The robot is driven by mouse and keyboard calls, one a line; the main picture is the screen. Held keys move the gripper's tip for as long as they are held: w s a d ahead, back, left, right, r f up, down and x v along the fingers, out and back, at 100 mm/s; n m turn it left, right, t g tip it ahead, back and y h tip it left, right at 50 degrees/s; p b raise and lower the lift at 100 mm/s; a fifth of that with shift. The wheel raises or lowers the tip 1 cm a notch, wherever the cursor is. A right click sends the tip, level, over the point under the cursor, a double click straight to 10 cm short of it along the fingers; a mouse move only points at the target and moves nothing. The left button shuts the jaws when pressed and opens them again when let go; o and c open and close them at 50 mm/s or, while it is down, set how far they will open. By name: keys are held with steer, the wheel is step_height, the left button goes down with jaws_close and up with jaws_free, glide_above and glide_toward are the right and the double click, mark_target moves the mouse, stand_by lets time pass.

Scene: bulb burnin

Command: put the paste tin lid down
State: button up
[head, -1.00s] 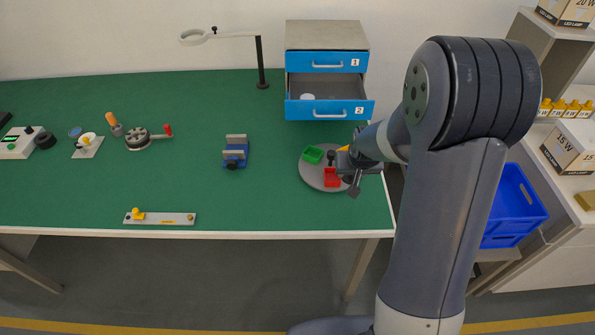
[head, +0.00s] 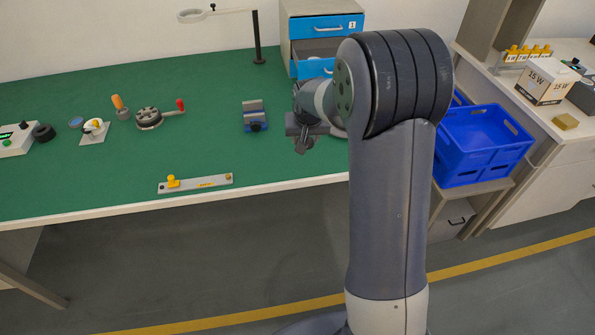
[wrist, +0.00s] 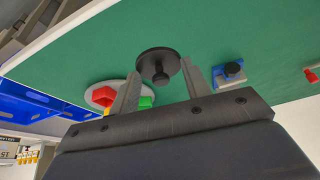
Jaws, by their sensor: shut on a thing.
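A dark round lid with a knob (wrist: 158,60), which I take for the paste tin lid, sits between the two fingers of my gripper (wrist: 160,82) in the wrist view. My gripper is shut on it. In the head view my gripper (head: 305,132) is above the green bench, to the right of the blue vise; the lid cannot be made out clearly there. I cannot tell for sure which thing is the paste tin.
A grey round tray (wrist: 92,94) with red and green bins is partly hidden by my gripper. A blue vise (head: 255,120) stands left of my gripper. A steel bar (head: 200,184) lies near the front edge. Bench between them is clear. A drawer cabinet (head: 320,29) stands behind.

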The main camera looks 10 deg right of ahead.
mark_target(302, 157)
steer(key=w+m+b, duration=0.1)
steer(key=w+b, duration=0.2)
steer(key=shift+w+h, duration=0.3)
step_height(302, 157, down, 10)
steer(key=shift+r, duration=0.2)
steer(key=shift+c, duration=1.2)
steer(key=o, duration=1.2)
steer(key=v, duration=1.2)
steer(key=shift+d, duration=0.1)
steer(key=shift+w, duration=0.1)
